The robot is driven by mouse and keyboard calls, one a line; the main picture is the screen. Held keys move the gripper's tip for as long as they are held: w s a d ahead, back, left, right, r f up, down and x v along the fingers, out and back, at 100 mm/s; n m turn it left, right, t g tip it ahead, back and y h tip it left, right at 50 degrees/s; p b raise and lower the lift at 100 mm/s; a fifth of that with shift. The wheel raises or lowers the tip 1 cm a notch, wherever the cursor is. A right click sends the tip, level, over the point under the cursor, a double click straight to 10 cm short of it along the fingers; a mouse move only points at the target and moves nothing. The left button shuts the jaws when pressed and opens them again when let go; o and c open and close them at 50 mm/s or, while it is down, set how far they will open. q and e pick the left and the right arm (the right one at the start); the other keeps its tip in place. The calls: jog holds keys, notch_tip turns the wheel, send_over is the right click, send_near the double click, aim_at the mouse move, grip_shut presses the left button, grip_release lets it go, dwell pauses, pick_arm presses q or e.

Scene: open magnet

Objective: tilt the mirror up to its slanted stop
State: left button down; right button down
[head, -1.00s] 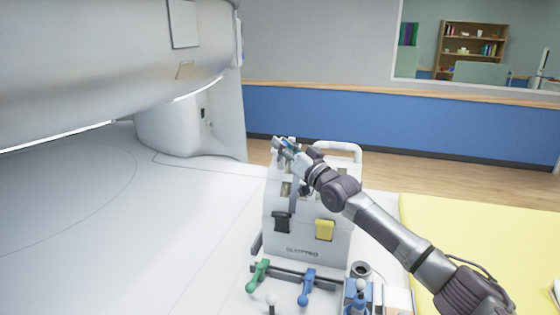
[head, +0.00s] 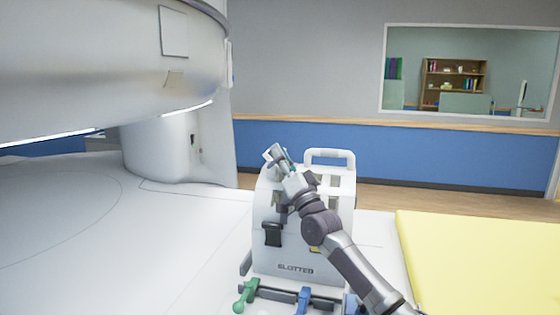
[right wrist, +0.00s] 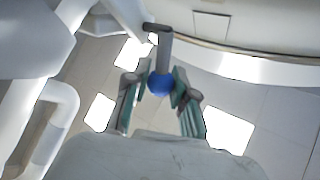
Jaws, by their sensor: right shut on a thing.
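My right gripper (head: 280,160) is at the top left corner of the white box marked "SLOTTED" (head: 290,255). In the right wrist view, the two green-padded fingers (right wrist: 154,92) are shut on a blue ball knob (right wrist: 160,84). The knob sits at the end of a grey bent bar (right wrist: 165,50). In the head view the gripper covers the knob. I cannot clearly make out the mirror's face or its angle in either view. My left gripper is not in view.
The box has a white carry handle (head: 330,155) on top and a black latch (head: 272,234) on its front. Green (head: 245,293) and blue (head: 304,299) levers stand before it. The large white scanner (head: 90,70) overhangs at left. A yellow pad (head: 480,260) lies at right.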

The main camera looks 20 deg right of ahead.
jog(key=shift+f, duration=0.15)
jog(key=c, duration=0.9)
grip_release()
jog(key=shift+c, duration=0.2)
jog(key=shift+s, duration=0.15)
jog(key=v, duration=0.4)
jog(key=shift+d+f, duration=0.1)
jog(key=shift+f, duration=0.15)
jog(key=s+d, duration=0.2)
jog(key=s, duration=1)
jog(key=shift+d, duration=0.35)
jog(key=shift+s, duration=0.1)
